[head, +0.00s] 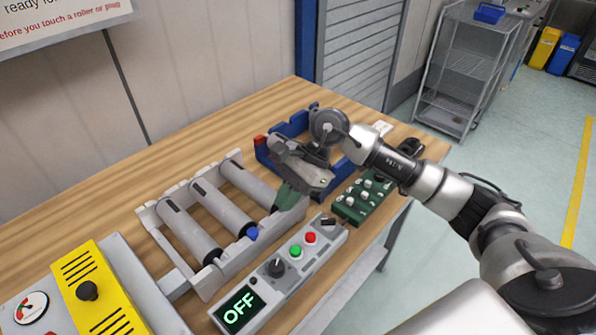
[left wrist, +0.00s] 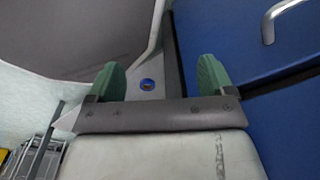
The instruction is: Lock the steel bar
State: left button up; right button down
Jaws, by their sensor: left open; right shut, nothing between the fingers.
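A grey roller rack (head: 208,284) on the wooden table holds three grey rollers (head: 228,213) side by side. A small blue knob (head: 252,233) sits at its front right edge. I cannot tell for sure which part is the steel bar. My left gripper (left wrist: 161,80) shows only in the left wrist view, open and empty, away from the table.
A control box (head: 290,268) with a dial, green and red buttons and an "OFF" display stands in front of the rack. A yellow gauge unit (head: 95,285) stands left.

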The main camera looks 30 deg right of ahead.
aim_at(268, 230)
jog(key=shift+s+a+f+p, duration=0.15)
jog(key=shift+a+f+p, duration=0.2)
jog(key=shift+a, duration=0.45)
jog(key=shift+s+a+f+p, duration=0.15)
jog(key=shift+a+f+p, duration=0.2)
jog(key=shift+a, duration=0.5)
jog(key=shift+s+a+f+p, duration=0.15)
jog(key=shift+a+f+p, duration=0.2)
jog(key=shift+a, duration=0.45)
jog(key=a, duration=0.1)
jog(key=s+a+b, duration=0.1)
jog(key=a, duration=0.1)
jog(key=shift+s+a+b, duration=0.25)
jog(key=shift+a+b, duration=0.1)
jog(key=shift+a, duration=0.05)
jog(key=shift+d, duration=0.1)
